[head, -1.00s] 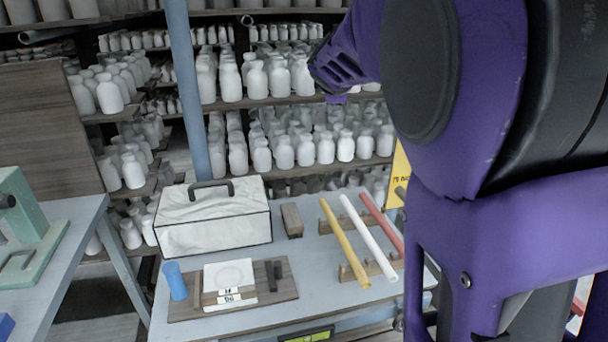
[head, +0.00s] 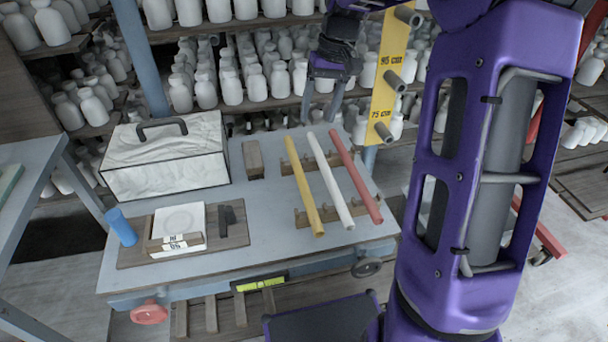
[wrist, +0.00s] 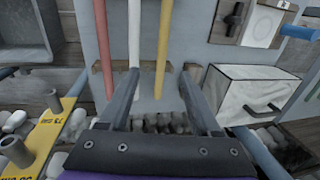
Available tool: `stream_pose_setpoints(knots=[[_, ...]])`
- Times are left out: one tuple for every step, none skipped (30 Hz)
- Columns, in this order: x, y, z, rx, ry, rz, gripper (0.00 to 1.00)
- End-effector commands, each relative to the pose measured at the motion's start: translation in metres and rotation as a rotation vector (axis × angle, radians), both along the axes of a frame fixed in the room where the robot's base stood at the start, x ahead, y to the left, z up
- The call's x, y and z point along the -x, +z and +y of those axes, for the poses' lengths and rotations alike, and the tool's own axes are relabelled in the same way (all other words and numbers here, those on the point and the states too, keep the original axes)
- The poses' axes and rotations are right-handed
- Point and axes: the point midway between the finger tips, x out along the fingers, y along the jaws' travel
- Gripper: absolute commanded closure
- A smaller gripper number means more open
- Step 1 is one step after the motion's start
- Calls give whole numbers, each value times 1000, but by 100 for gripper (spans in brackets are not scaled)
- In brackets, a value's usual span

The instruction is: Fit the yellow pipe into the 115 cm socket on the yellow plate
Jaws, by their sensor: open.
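The yellow pipe (head: 304,185) lies on notched wooden rests on the grey table, left of a white and a red pipe. It also shows in the wrist view (wrist: 163,45), lying in line with the space between my fingers. My gripper (head: 322,115) is open and empty, beyond the pipes' far ends. The yellow plate (head: 382,95) stands upright behind the table at the right, with grey tube sockets one above another. Labels 95 cm and 75 cm are readable; the label of the socket above them (head: 408,15) is out of view. The plate also shows in the wrist view (wrist: 50,135).
The white pipe (head: 331,180) and red pipe (head: 356,177) lie close beside the yellow one. A marbled box (head: 165,160), a wooden block (head: 252,160), a board with a scale (head: 180,230) and a blue cylinder (head: 121,227) stand to the left. Bottle shelves fill the back.

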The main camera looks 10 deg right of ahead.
Motion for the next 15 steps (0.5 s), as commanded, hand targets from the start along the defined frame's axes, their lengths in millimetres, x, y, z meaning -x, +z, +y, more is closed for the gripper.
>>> stream_pose_setpoints(knots=[[1, -8, 1, -5, -2, 5, 36], [1, -12, 3, -6, -3, 7, 36], [2, -20, 4, -7, -2, 9, 36], [2, -26, 6, -7, -2, 7, 36], [2, -33, 7, -7, -2, 7, 36], [2, -42, 9, -6, -2, 7, 36], [2, -49, 10, -6, 0, 8, 36], [2, -55, 11, -5, -1, 7, 36], [2, -64, 13, -5, -1, 7, 36], [2, -70, 14, -5, -1, 6, 36], [2, -77, 16, -5, -1, 7, 36], [1, -85, 17, -5, -1, 6, 36], [2, -90, 18, -4, -1, 6, 36], [2, -95, 20, -4, 0, 5, 36], [2, -101, 21, -4, 0, 5, 36]])
